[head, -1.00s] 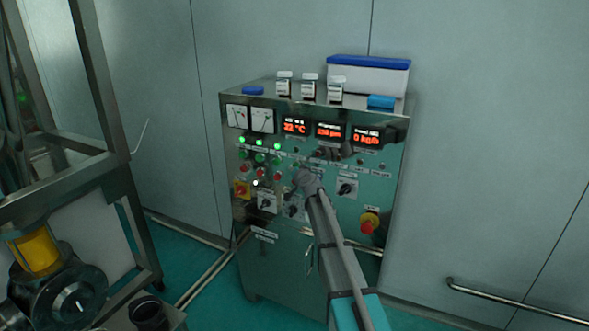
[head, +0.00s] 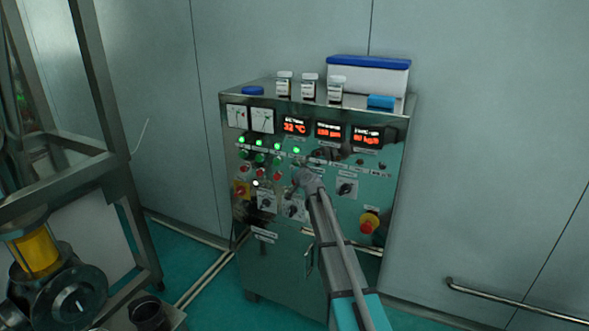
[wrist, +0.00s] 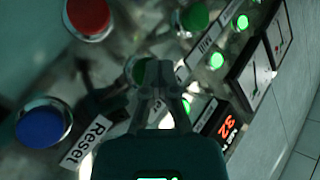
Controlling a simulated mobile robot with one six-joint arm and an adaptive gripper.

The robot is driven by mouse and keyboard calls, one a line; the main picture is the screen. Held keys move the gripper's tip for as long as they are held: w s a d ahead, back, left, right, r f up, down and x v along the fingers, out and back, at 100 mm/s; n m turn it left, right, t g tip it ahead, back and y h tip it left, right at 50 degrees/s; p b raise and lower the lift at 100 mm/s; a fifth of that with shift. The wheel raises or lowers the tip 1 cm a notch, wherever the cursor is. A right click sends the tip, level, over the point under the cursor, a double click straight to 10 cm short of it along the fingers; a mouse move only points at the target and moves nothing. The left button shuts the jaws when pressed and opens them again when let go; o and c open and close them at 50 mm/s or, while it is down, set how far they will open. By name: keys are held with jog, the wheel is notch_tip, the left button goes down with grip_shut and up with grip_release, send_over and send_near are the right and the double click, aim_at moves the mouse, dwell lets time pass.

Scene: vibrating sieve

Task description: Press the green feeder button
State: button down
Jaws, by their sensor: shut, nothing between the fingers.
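The control cabinet (head: 375,190) shows a row of green buttons (head: 260,158) under lit green lamps (head: 295,150). My gripper (head: 305,177) is at the panel, right of and below that row, its fingers closed and empty. In the wrist view the closed fingertips (wrist: 158,73) overlap the edge of a green button (wrist: 137,68). I cannot tell whether they touch it, and its label is not readable. Another green button (wrist: 195,17) is farther up. The gripper hides part of the panel.
A blue button (wrist: 42,125) by a "Reset" label and a red button (wrist: 88,15) are close by. A red emergency stop (head: 368,223) sits lower right. Bottles (head: 309,88) and a white box (head: 368,77) stand on top. A metal frame (head: 95,90) is at left.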

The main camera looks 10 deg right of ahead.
jog(key=shift+s, duration=0.1)
jog(key=shift+s+a, duration=0.5)
jog(key=shift+s, duration=0.15)
jog(key=shift+s, duration=0.1)
jog(key=shift+s+a, duration=0.75)
jog(key=shift+s, duration=0.25)
jog(key=shift+s+a, duration=0.7)
jog(key=shift+s, duration=0.25)
jog(key=s+a+f+n+g+p, duration=0.15)
jog(key=s+f+g, duration=0.25)
jog(key=s, duration=0.6)
jog(key=s+a+f+n+g+p, duration=0.1)
jog(key=s+f+n+g, duration=0.2)
jog(key=s, duration=0.7)
jog(key=s+a+f+n+g+p, duration=0.1)
jog(key=s+f+g, duration=0.35)
jog(key=s, duration=0.55)
jog(key=s+d+g+h, duration=0.1)
jog(key=s+d+g, duration=0.1)
jog(key=s, duration=0.4)
jog(key=s+d+g+h, duration=0.1)
jog(key=s+d+g, duration=0.1)
jog(key=s, duration=0.5)
jog(key=shift+s+d+f+g+h, duration=0.15)
jog(key=shift+s+f+g+h, duration=0.1)
jog(key=shift+g+h, duration=0.1)
